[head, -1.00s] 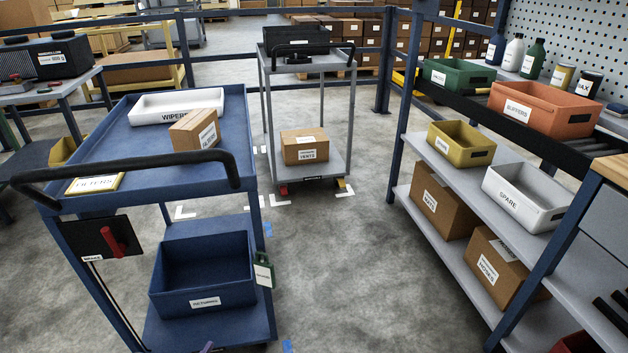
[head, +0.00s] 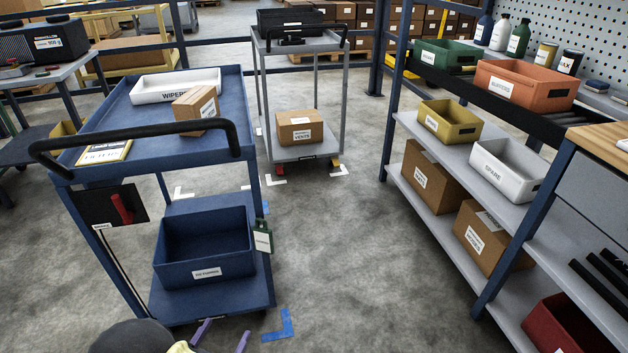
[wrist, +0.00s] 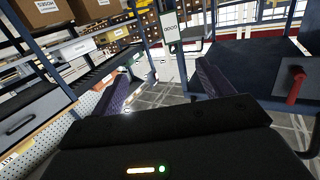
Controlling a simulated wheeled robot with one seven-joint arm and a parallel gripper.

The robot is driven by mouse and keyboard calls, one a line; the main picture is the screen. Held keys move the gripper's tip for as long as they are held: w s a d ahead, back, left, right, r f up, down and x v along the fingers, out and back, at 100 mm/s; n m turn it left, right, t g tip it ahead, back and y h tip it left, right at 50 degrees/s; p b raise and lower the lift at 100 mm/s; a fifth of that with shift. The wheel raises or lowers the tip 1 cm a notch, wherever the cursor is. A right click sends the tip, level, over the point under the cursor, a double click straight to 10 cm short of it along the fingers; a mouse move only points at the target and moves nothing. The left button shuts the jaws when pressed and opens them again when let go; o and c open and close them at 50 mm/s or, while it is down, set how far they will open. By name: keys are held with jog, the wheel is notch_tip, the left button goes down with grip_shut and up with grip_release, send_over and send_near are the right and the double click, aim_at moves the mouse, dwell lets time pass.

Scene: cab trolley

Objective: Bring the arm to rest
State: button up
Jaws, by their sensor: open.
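My gripper (head: 223,333) shows at the bottom edge of the head view, with two purple fingers spread apart. It is in front of the blue trolley (head: 230,300), low and near its lower shelf, and appears apart from it. In the wrist view my gripper (wrist: 166,84) has its two fingers well apart, with nothing between them but floor and background. Most of my arm is out of the head view.
The blue trolley carries a white bin (head: 176,86), a small carton (head: 196,108) and a blue bin (head: 205,245). A red lever (head: 122,208) is on its near end. A grey trolley (head: 300,150) stands behind. A rack (head: 480,312) stands right. Floor between is clear.

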jog(key=w+d+r+n+g+y, duration=0.1)
jog(key=w+d+r+g+y, duration=0.3)
jog(key=w, duration=0.3)
jog(key=w+d+r+g+y, duration=0.1)
jog(key=w+d+r+g, duration=0.1)
jog(key=w+d+r, duration=0.35)
jog(key=s+d+r+n+g, duration=0.1)
jog(key=s+d+r+g, duration=0.2)
jog(key=d, duration=0.6)
jog(key=s+d+n+g, duration=0.1)
jog(key=s+d+g, duration=0.1)
jog(key=s+d, duration=0.5)
jog(key=s+d+r+g, duration=0.2)
jog(key=s+d+g, duration=0.1)
jog(key=d, duration=0.7)
jog(key=w+a+p+v, duration=0.1)
jog(key=w+p+v, duration=0.2)
jog(key=p+v, duration=1.4)
jog(key=w+r+p+v, duration=0.1)
jog(key=w+p+v, duration=0.3)
jog(key=p+v, duration=1.4)
jog(key=shift+a+r+h+p, duration=0.35)
jog(key=shift+a+p, duration=0.15)
jog(key=shift+p, duration=0.2)
jog(key=shift+w, duration=0.15)
